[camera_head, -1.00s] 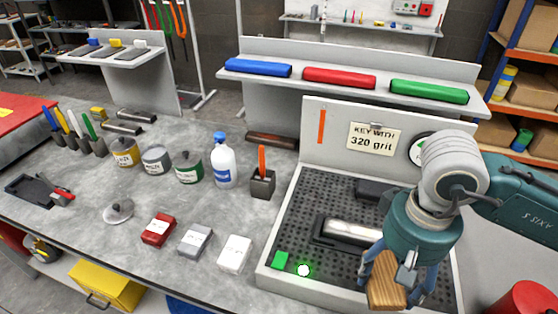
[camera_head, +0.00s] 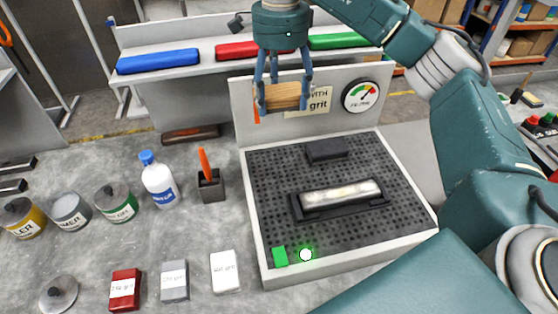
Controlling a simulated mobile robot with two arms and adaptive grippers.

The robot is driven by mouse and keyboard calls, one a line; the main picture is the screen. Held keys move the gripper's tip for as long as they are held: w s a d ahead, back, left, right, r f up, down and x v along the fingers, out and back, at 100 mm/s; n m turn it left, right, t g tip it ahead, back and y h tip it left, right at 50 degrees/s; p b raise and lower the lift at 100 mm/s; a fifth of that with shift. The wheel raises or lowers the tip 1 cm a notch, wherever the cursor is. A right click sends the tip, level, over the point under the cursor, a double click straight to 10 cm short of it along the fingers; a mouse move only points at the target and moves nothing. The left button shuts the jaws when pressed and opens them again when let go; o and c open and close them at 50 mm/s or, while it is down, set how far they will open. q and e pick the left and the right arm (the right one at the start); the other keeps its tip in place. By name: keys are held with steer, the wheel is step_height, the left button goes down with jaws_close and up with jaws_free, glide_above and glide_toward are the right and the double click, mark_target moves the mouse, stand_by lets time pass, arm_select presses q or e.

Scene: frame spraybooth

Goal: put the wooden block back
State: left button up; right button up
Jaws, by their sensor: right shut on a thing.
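The wooden block (camera_head: 283,96) is a light brown piece with visible grain. My right gripper (camera_head: 282,104) points down with its fingers shut on the block. It holds the block in the air, in front of the upright back panel (camera_head: 257,133) of the perforated booth tray and partly over its sign. My left gripper is not in view.
Blue (camera_head: 158,61), red and green rolls lie on the shelf behind. Bottle (camera_head: 158,180), cans and grit blocks stand left.

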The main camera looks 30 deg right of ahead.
glide_above(279, 167)
step_height(279, 167, down, 10)
step_height(279, 167, down, 6)
steer(key=shift+w+r+p, duration=0.1)
steer(key=shift+r+p, duration=0.05)
steer(key=shift+p, duration=0.35)
step_height(279, 167, down, 4)
steer(key=shift+f+p, duration=0.1)
steer(key=shift+p, duration=0.5)
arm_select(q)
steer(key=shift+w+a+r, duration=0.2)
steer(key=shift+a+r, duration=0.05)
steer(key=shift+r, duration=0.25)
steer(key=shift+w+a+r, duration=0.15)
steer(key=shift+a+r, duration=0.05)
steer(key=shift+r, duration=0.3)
arm_select(e)
steer(key=shift+f+b, duration=0.2)
steer(key=shift+b, duration=0.1)
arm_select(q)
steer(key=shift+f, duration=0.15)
arm_select(e)
steer(key=o, duration=1.1)
steer(key=shift+r, duration=0.15)
